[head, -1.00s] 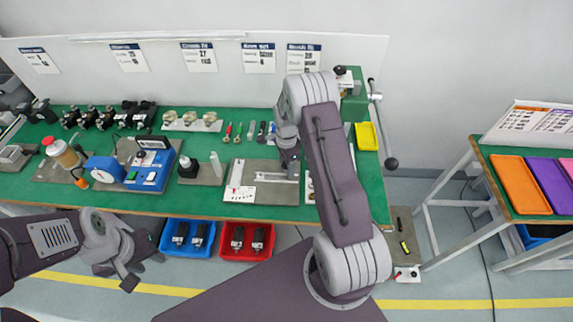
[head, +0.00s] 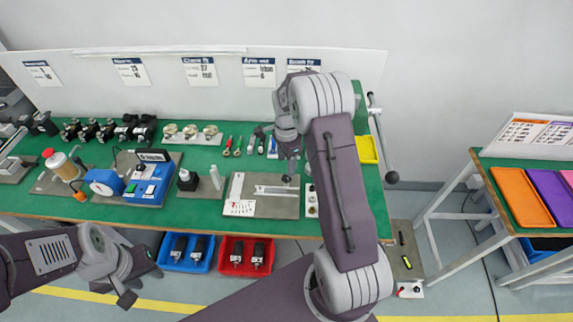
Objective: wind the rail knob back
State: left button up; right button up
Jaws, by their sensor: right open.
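A grey plate (head: 236,187) on the green bench carries a pale metal rail (head: 272,190) running left to right. A small dark knob (head: 286,178) shows at the rail's right part, just below my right gripper in the picture. My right gripper (head: 289,155) points down, open, and appears apart from the knob; its fingertips are small and partly hidden by its own wrist. My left gripper (head: 138,284) hangs low at the left, in front of the bench, away from the rail; its finger gap is unclear.
A blue box with buttons (head: 148,180) and a small bottle (head: 216,178) stand left of the plate. A yellow tray (head: 367,150) and a green press with a long lever (head: 381,140) are at right. Blue (head: 186,267) and red (head: 245,272) bins sit below the bench edge.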

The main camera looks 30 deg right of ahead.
aim_at(287, 178)
jog(key=shift+w+n, duration=0.15)
jog(key=shift+n, duration=0.55)
jog(key=n+p, duration=0.3)
jog(key=n, duration=0.1)
jog(key=n+p, duration=0.4)
jog(key=r+n+p, duration=0.1)
jog(key=n+p, duration=0.2)
jog(key=n, duration=0.2)
jog(key=shift+r+p, duration=0.1)
jog(key=shift+p, duration=0.25)
jog(key=shift+s, duration=0.25)
jog(key=shift+f, duration=0.4)
notch_tip(287, 178, down, 8)
jog(key=shift+r+p, duration=0.25)
jog(key=shift+p, duration=0.65)
jog(key=shift+f, duration=0.65)
grip_shut()
